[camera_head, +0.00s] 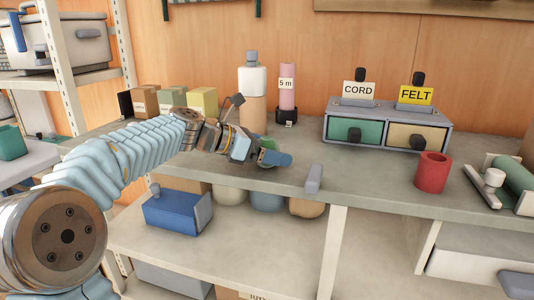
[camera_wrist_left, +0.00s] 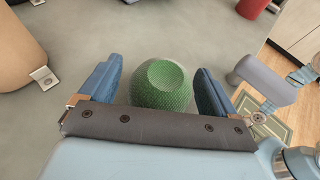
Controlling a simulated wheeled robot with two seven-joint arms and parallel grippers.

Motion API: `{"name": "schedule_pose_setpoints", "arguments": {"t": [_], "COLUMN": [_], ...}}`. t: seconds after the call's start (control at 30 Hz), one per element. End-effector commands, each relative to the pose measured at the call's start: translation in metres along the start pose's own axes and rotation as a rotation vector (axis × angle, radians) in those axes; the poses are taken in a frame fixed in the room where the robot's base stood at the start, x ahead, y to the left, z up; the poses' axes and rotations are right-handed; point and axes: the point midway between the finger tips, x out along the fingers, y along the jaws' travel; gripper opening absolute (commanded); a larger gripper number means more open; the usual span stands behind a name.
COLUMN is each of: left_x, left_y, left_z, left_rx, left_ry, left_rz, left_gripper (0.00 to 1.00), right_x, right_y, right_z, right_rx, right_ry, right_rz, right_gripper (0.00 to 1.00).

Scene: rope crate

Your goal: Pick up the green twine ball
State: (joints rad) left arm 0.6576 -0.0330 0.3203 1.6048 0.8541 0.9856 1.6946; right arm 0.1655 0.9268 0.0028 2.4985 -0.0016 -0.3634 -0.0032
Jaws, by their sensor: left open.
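The green twine ball (camera_wrist_left: 162,84) sits on the grey bench top, between the two blue fingers of my left gripper (camera_wrist_left: 155,90) in the left wrist view. Gaps show between the ball and both fingers, and the gripper is open. In the head view my left gripper (camera_head: 268,154) is low over the bench near its front edge. Only a small green part of the ball (camera_head: 267,142) shows there, mostly hidden behind the gripper. My right gripper is not in view.
A grey block (camera_head: 314,178) sits at the bench's front edge, right of the gripper. A red cup (camera_head: 433,171) stands farther right.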

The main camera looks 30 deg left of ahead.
Motion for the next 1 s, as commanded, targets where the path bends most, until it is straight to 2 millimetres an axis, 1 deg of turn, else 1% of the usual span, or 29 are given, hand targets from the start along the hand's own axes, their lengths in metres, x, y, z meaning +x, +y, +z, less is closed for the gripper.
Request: {"name": "schedule_pose_setpoints", "arguments": {"t": [0.2, 0.23, 0.7, 0.87, 0.97, 1.0], "left_x": [0.002, 0.002, 0.002, 0.002, -0.001, -0.003], "left_y": [0.0, 0.0, 0.0, 0.0, 0.0, 0.0], "left_z": [0.0, 0.0, 0.0, 0.001, 0.007, 0.013], "left_rx": [-0.001, -0.001, 0.0, 0.0, 0.001, 0.002], "left_ry": [0.0, 0.0, 0.0, 0.0, -0.001, -0.002], "left_rz": [0.001, 0.001, 0.001, 0.001, 0.0, 0.0], "left_gripper": [0.9, 0.89, 0.17, 0.16, 0.16, 0.16], "right_x": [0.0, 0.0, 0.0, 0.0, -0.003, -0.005], "right_y": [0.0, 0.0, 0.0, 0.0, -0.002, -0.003], "right_z": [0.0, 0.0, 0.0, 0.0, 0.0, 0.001], "right_rx": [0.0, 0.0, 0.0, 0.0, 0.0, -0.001], "right_ry": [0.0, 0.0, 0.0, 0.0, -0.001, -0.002], "right_rz": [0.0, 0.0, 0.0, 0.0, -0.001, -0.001], "right_gripper": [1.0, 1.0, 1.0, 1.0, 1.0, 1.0]}}
